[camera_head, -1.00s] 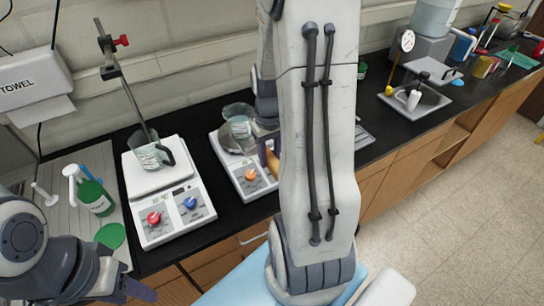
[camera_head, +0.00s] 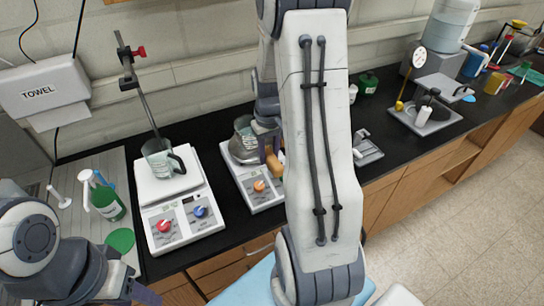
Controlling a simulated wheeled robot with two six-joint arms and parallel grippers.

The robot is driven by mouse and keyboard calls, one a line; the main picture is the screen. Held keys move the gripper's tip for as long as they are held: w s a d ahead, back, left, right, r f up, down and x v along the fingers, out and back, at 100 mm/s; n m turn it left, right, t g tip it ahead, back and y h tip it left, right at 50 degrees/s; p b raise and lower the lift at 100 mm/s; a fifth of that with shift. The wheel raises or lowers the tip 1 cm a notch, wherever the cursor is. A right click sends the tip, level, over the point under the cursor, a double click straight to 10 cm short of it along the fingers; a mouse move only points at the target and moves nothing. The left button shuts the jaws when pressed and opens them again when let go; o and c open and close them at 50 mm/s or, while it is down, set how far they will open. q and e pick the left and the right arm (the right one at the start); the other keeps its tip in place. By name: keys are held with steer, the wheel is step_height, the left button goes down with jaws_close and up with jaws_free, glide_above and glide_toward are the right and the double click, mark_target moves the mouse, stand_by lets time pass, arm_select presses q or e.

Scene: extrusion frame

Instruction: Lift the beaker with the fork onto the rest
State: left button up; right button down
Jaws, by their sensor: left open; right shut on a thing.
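A glass beaker (camera_head: 244,146) with a dark lower part is at the second hotplate (camera_head: 262,193); whether it touches the plate is unclear. My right gripper (camera_head: 268,152) is just right of it, largely hidden by my own arm. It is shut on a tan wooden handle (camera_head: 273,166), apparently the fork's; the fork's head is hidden. Another beaker (camera_head: 160,160) with a dark handle stands on the left hotplate (camera_head: 172,188). My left gripper (camera_head: 143,292) is open at the bottom left, away from both beakers, partly out of view. I cannot identify the rest for certain.
A clamp stand (camera_head: 130,83) rises behind the left beaker. A green bottle (camera_head: 107,203) and a green disc (camera_head: 121,240) are at the left. A small grey tray (camera_head: 366,152) is right of my arm. Clear black bench (camera_head: 385,135) lies beyond it.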

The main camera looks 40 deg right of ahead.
mark_target(250, 134)
steer(key=shift+w+d+p, duration=0.2)
steer(key=shift+w, duration=0.55)
steer(key=shift+w+d+p, duration=0.15)
steer(key=shift+w, duration=0.6)
steer(key=shift+w+d+p, duration=0.2)
steer(key=shift+w, duration=0.55)
steer(key=shift+r, duration=0.2)
steer(key=shift+r+p, duration=1.35)
steer(key=shift+r, duration=0.15)
steer(key=shift+r+p, duration=0.75)
steer(key=shift+p, duration=0.05)
steer(key=shift+r, duration=0.1)
